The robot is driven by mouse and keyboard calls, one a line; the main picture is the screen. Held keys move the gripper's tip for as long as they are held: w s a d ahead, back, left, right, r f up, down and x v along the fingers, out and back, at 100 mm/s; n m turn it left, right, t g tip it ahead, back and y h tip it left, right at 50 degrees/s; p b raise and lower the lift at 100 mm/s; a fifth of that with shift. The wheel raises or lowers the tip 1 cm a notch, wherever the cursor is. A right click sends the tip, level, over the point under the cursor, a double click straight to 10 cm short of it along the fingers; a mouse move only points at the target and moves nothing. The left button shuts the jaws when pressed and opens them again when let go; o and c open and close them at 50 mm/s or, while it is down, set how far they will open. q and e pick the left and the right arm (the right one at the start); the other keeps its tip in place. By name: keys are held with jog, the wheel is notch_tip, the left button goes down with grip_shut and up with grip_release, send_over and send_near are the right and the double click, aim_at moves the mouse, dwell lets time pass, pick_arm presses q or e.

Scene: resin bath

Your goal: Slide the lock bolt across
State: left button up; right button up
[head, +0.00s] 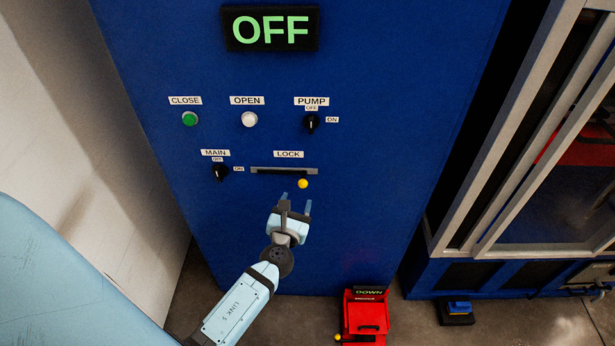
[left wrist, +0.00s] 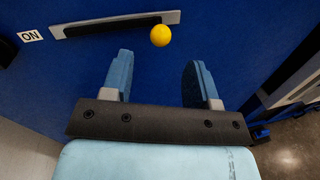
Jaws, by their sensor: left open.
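The lock bolt is a dark slot bar (head: 270,170) on the blue panel under the LOCK label (head: 288,154), with a yellow ball knob (head: 303,184) near its right end. My left gripper (head: 295,203) is open and empty, just below the knob. In the left wrist view the yellow knob (left wrist: 160,35) lies ahead of and between the two light-blue fingers (left wrist: 160,80), apart from both. The grey bar (left wrist: 115,23) runs to the left of the knob there. My right gripper is not in view.
The panel has a MAIN switch (head: 220,173), a PUMP switch (head: 311,122), a green CLOSE button (head: 190,119) and a white OPEN button (head: 249,119). The display (head: 270,28) reads OFF. A red box (head: 366,315) reading DOWN stands on the floor below. A framed glass door is at right.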

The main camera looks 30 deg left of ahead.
aim_at(302, 184)
pick_arm(q)
jog(key=x, duration=0.9)
jog(key=shift+w, duration=0.25)
